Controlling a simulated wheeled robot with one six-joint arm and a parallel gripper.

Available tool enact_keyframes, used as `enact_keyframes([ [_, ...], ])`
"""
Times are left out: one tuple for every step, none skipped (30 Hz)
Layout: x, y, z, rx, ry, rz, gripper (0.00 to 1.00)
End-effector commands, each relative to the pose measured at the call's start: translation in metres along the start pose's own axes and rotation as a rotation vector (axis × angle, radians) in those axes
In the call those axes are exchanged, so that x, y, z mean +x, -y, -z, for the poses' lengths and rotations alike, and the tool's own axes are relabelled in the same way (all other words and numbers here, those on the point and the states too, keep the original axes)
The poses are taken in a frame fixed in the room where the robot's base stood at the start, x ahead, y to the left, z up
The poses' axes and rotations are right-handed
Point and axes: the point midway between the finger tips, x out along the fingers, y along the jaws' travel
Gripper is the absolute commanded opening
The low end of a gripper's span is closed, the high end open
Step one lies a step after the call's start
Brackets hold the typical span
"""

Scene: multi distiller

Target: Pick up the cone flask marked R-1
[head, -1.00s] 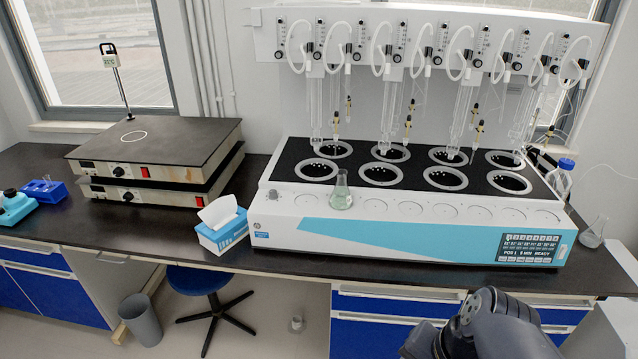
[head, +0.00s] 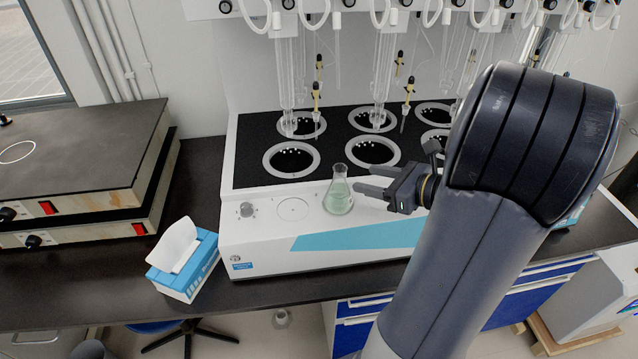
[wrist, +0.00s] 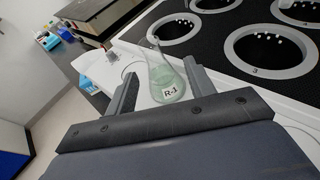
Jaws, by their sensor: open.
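The cone flask marked R-1 (head: 338,192) stands upright on the white front ledge of the distiller (head: 270,228). It holds pale green liquid. In the wrist view the flask (wrist: 166,80) shows its R-1 label facing me, and it appears between the far ends of the two fingers. My gripper (head: 364,180) is open and comes in from the right of the flask, with its fingertips close to the glass. In the wrist view the gripper (wrist: 158,85) has one finger on each side of the flask. I cannot tell whether either finger touches it.
Black wells with grey rings (head: 291,160) lie behind the flask, with glass tubes (head: 287,75) hanging above. A blue tissue box (head: 184,262) sits on the dark bench at left. Stacked hot plates (head: 85,180) stand farther left.

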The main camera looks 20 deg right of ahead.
Motion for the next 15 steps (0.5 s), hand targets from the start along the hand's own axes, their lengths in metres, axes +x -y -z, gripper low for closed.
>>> enact_keyframes([
  [0.007, -0.001, -0.001, 0.001, 0.001, -0.006, 0.51],
  [0.011, -0.001, -0.001, 0.001, 0.001, -0.006, 0.51],
  [0.018, -0.002, -0.001, 0.000, -0.001, -0.007, 0.51],
  [0.022, -0.002, -0.001, -0.001, -0.001, -0.008, 0.51],
  [0.026, -0.003, -0.001, -0.001, -0.001, -0.008, 0.51],
  [0.032, -0.002, 0.000, -0.002, -0.002, -0.008, 0.51],
  [0.036, -0.002, 0.000, -0.002, -0.001, -0.008, 0.51],
  [0.040, -0.002, 0.000, -0.001, -0.001, -0.007, 0.51],
  [0.043, -0.002, 0.000, -0.002, -0.002, -0.006, 0.51],
  [0.046, -0.003, 0.000, -0.002, -0.002, -0.007, 0.51],
  [0.048, -0.003, 0.000, -0.003, -0.002, -0.006, 0.51],
  [0.050, -0.003, 0.000, -0.003, -0.002, -0.005, 0.51],
  [0.051, -0.002, 0.000, -0.003, -0.002, -0.005, 0.51],
  [0.052, -0.003, 0.000, -0.003, -0.002, -0.005, 0.51],
  [0.055, -0.003, 0.000, -0.003, -0.003, -0.005, 0.51],
])
